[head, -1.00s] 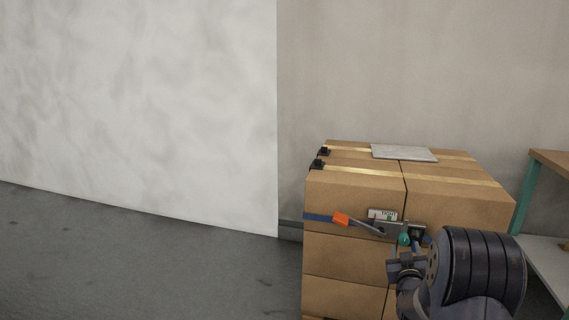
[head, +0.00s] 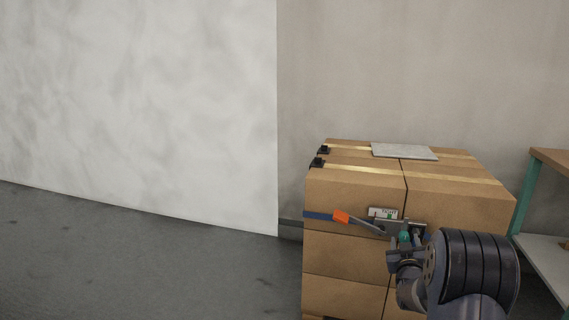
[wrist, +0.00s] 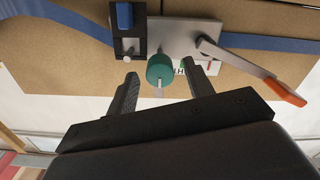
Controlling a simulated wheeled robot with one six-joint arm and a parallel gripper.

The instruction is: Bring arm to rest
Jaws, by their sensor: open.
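My gripper (wrist: 160,92) is open in the wrist view, its two dark fingers pointing at the side of the boxes. A green knob (wrist: 160,69) sits between and just beyond the fingertips; I cannot tell whether they touch it. The knob belongs to a metal ratchet plate (wrist: 180,38) on a blue strap (wrist: 262,43). A lever with an orange handle (wrist: 286,93) extends from the plate. In the head view, my gripper (head: 402,250) is at the front of the stacked cardboard boxes (head: 345,190), and the orange handle (head: 341,216) points left. My arm partly hides the ratchet.
A grey sheet (head: 404,151) lies on top of the boxes, with two black clips (head: 318,163) at the left edge. A table with teal legs (head: 530,190) stands at the right. The grey floor (head: 140,265) at the left is clear.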

